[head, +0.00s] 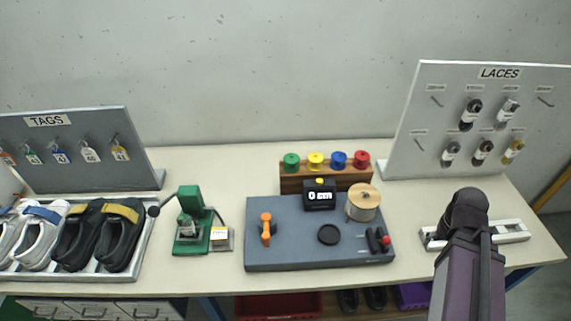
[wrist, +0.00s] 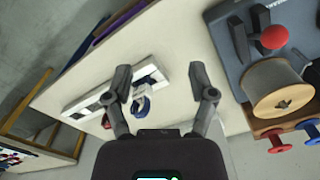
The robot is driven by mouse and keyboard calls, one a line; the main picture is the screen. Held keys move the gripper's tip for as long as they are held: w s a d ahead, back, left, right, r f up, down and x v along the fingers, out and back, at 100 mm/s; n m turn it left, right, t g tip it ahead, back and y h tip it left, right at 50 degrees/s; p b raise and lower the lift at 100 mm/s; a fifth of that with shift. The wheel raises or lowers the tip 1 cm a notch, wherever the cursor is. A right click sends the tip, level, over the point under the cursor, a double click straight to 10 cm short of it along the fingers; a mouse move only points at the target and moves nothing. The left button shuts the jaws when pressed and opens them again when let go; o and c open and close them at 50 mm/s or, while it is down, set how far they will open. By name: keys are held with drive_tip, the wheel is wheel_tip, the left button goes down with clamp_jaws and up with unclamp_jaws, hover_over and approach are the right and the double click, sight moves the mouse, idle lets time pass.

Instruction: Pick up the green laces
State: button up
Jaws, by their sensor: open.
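No green laces can be made out in either view. The LACES board (head: 399,124) stands at the back right with several lace bundles on hooks, in dark, grey, brown and yellow tones; a few hooks are bare. My gripper (wrist: 160,78) is open, its two fingers apart with nothing held between them. In the wrist view a small blue-and-white looped item (wrist: 141,104) lies by the white holder (wrist: 84,104), near the left finger. In the head view my arm covers the middle of this holder (head: 513,231) and hides my fingers.
A grey-blue station (head: 290,255) with a display, an orange handle and a wooden spool (head: 362,204) sits mid-table. Behind it is a rack of coloured spools (head: 291,186). A green press (head: 190,240), shoe tray (head: 140,262) and TAGS board (head: 90,160) are left.

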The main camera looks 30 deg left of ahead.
drive_tip(key=w+a+r+n+p, duration=0.1)
drive_tip(key=a+n, duration=0.5)
drive_tip(key=a, duration=1.2)
drive_tip(key=w+a+r+n+p, duration=0.2)
drive_tip(key=a+n, duration=0.3)
drive_tip(key=a, duration=1.3)
drive_tip(key=r+n+p, duration=0.2)
drive_tip(key=n, duration=0.9)
hover_over(187, 227)
drive_tip(key=w, duration=0.2)
drive_tip(key=shift+s, duration=0.2)
drive_tip(key=shift+f, duration=0.2)
wheel_tip(187, 227, down, 8)
drive_tip(key=b, duration=0.8)
drive_tip(key=shift+f+b, duration=0.15)
drive_tip(key=shift+b, duration=0.2)
